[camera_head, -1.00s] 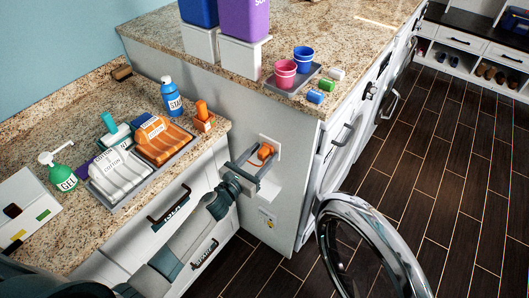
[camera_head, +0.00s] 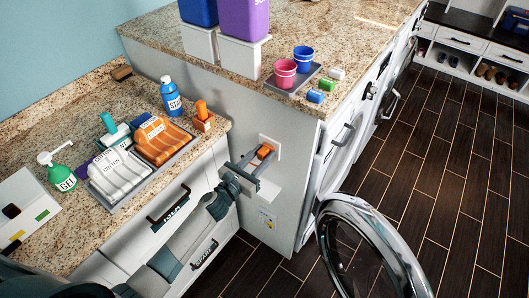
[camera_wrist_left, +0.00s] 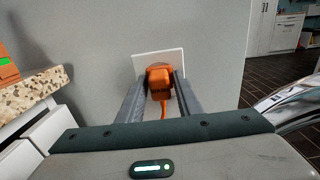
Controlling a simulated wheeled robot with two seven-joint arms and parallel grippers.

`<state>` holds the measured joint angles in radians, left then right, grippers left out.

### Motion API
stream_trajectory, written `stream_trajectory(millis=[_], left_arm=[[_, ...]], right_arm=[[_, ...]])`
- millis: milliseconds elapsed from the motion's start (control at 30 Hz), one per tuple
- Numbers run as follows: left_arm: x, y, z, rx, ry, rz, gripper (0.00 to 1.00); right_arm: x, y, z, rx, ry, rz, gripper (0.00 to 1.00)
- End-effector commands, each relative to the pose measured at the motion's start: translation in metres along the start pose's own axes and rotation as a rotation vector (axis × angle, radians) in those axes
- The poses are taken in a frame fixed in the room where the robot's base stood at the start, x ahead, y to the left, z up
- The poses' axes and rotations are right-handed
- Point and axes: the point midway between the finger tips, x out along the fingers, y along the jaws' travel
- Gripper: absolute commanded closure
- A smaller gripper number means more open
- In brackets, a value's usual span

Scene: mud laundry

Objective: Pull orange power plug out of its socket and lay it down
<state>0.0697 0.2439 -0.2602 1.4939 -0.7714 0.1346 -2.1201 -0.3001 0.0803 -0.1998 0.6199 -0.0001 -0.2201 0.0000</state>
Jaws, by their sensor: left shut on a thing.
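The orange power plug (camera_head: 264,151) is at the white socket plate (camera_head: 277,146) on the side panel of the white washer cabinet. In the left wrist view the plug (camera_wrist_left: 160,84) sits in front of the plate (camera_wrist_left: 176,55), with an orange cord hanging below it. My left gripper (camera_head: 258,158) is shut on the plug, one finger on each side of it; the fingers (camera_wrist_left: 161,90) also show in the left wrist view. The plug's prongs are hidden, so I cannot tell how deep it sits. My right gripper is not in view.
The granite counter (camera_head: 95,180) on the left holds a tray of folded cloths, a green gel bottle (camera_head: 60,175) and a blue bottle (camera_head: 171,97). An open round washer door (camera_head: 370,250) stands to the right. A label is below the socket.

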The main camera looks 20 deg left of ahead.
Motion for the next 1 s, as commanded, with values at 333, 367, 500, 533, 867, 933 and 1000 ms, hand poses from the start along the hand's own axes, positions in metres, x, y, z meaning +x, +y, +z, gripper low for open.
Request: stream_trajectory(millis=[333, 367, 500, 533, 867, 933, 1000], left_arm=[[-0.011, 0.000, -0.001, 0.001, 0.001, 0.000, 1.00], [-0.012, 0.000, -0.001, 0.001, 0.001, 0.000, 1.00], [-0.017, 0.000, 0.000, 0.001, 0.001, 0.000, 1.00], [-0.018, 0.000, 0.000, 0.000, 0.001, 0.000, 1.00], [-0.029, 0.000, 0.000, 0.000, 0.001, 0.000, 1.00], [-0.031, 0.000, 0.000, -0.001, 0.001, 0.000, 1.00], [-0.034, 0.000, 0.000, -0.001, 0.001, 0.000, 1.00]], right_arm=[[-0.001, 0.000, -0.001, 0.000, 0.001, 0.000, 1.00], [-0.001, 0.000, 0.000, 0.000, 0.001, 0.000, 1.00], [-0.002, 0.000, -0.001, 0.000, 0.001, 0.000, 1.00], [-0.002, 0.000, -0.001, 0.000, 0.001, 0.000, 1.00], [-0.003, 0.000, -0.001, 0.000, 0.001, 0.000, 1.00], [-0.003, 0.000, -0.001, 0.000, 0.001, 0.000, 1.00], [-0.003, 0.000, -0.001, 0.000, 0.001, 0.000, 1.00]])
